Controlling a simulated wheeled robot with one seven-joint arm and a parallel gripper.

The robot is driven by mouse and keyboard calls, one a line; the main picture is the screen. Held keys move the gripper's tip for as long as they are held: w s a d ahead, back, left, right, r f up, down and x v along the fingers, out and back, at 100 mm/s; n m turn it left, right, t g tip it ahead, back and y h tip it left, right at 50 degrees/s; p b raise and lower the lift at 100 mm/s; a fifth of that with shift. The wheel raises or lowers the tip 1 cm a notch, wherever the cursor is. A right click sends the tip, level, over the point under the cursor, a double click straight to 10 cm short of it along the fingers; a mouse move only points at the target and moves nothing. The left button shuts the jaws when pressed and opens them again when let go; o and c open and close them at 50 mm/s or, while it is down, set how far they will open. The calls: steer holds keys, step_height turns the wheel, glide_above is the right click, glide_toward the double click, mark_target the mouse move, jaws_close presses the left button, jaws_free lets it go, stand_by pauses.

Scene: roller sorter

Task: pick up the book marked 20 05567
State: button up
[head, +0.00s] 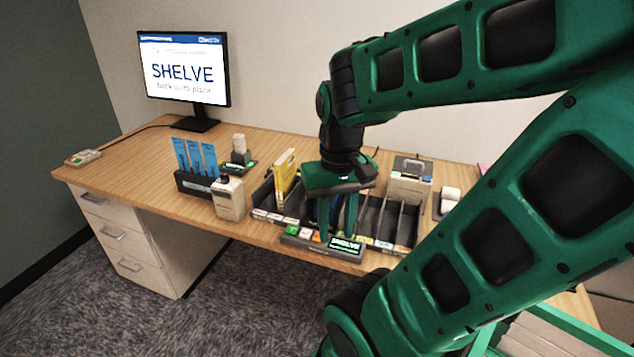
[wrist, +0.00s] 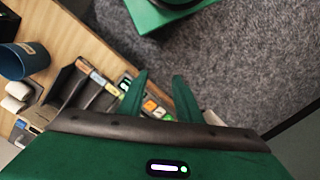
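A yellow book (head: 285,172) stands upright in a left slot of the black slotted sorter (head: 375,215) on the desk; any number on it is too small to read. No label reading 20 05567 can be made out in either view. My gripper (head: 337,230) points down over the front middle of the sorter, to the right of the yellow book and apart from it. In the wrist view its two green fingers (wrist: 160,78) stand apart with nothing visible between them. The gripper and arm hide part of the sorter.
A button panel with a small display (head: 346,246) sits at the desk's front edge, close below my fingers. A white bottle (head: 229,198) and a holder with blue cards (head: 195,160) stand left. A monitor (head: 184,70) reads SHELVE.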

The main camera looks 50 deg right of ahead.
steer(key=shift+o, duration=0.4)
steer(key=shift+w+a, duration=0.1)
steer(key=shift+w, duration=0.05)
steer(key=shift+o, duration=0.5)
steer(key=shift+s+r, duration=0.2)
steer(key=shift+s, duration=0.1)
steer(key=w+d+r+m+h, duration=0.1)
steer(key=w+d+m, duration=0.1)
steer(key=w+d, duration=0.4)
steer(key=w+d+r+m+t+h, duration=0.1)
steer(key=w+d+r+m, duration=0.1)
steer(key=w+d, duration=0.4)
steer(key=w+d+r+m+h, duration=0.1)
steer(key=w+d+m, duration=0.2)
steer(key=w+d, duration=0.3)
steer(key=shift+w+d+r, duration=0.15)
steer(key=shift+d, duration=0.35)
steer(key=shift+w+d+f, duration=0.15)
steer(key=shift+w+f, duration=0.1)
steer(key=shift+w, duration=0.05)
steer(key=x, duration=0.5)
steer(key=shift+w, duration=0.2)
steer(key=shift+t, duration=0.3)
steer(key=shift+x, duration=2.6)
steer(key=shift+f, duration=0.3)
